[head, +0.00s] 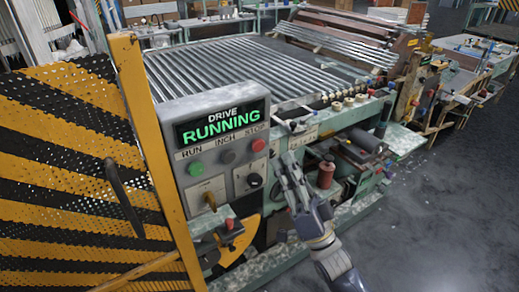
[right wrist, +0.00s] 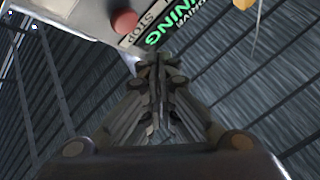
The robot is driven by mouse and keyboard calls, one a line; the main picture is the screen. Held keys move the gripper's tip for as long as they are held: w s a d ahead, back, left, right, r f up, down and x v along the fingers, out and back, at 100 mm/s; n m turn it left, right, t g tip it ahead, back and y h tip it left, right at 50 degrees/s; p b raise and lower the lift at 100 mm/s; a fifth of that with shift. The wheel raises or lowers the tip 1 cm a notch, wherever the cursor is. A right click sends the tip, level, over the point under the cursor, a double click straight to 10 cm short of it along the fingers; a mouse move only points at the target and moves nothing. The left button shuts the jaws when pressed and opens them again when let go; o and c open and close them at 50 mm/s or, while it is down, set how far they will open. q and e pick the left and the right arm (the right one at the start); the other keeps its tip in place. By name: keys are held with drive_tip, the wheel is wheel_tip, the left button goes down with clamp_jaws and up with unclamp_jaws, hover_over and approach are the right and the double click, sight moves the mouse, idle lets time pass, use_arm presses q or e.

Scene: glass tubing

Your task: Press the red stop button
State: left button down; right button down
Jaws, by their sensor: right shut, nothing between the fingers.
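The red stop button (head: 258,145) is on the grey control panel (head: 178,110), under the STOP label and at the right end of the button row. It also shows in the right wrist view (right wrist: 124,22), next to the STOP lettering. My right gripper (head: 287,160) is shut and empty, a little right of and below the button in the head view. In the right wrist view its fingertips (right wrist: 153,60) point toward the panel, apart from the button. My left gripper is not in view.
A green RUN button (head: 195,168) and a dark INCH button (head: 228,156) share the row. A yellow-black perforated guard (head: 65,150) stands at the left. A bed of glass tubes (head: 235,65) lies behind. Open floor (head: 440,210) is at the right.

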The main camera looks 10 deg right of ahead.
sight(257, 145)
drive_tip(key=shift+w+a+b, duration=0.25)
drive_tip(key=shift+w+a, duration=0.1)
drive_tip(key=shift+w, duration=0.55)
drive_tip(key=shift+w+a+b, duration=0.25)
drive_tip(key=shift+w+a, duration=0.1)
drive_tip(key=shift+w, duration=0.65)
drive_tip(key=shift+w+a, duration=0.1)
drive_tip(key=shift+w, duration=0.2)
drive_tip(key=shift+w+a+b, duration=0.2)
drive_tip(key=shift+w+b, duration=0.15)
drive_tip(key=shift+w, duration=0.15)
idle(0.7)
drive_tip(key=shift+s+d, duration=0.1)
drive_tip(key=shift+s, duration=0.1)
drive_tip(key=shift+s+d+p, duration=0.2)
drive_tip(key=shift+s+p, duration=0.15)
drive_tip(key=shift+s, duration=0.35)
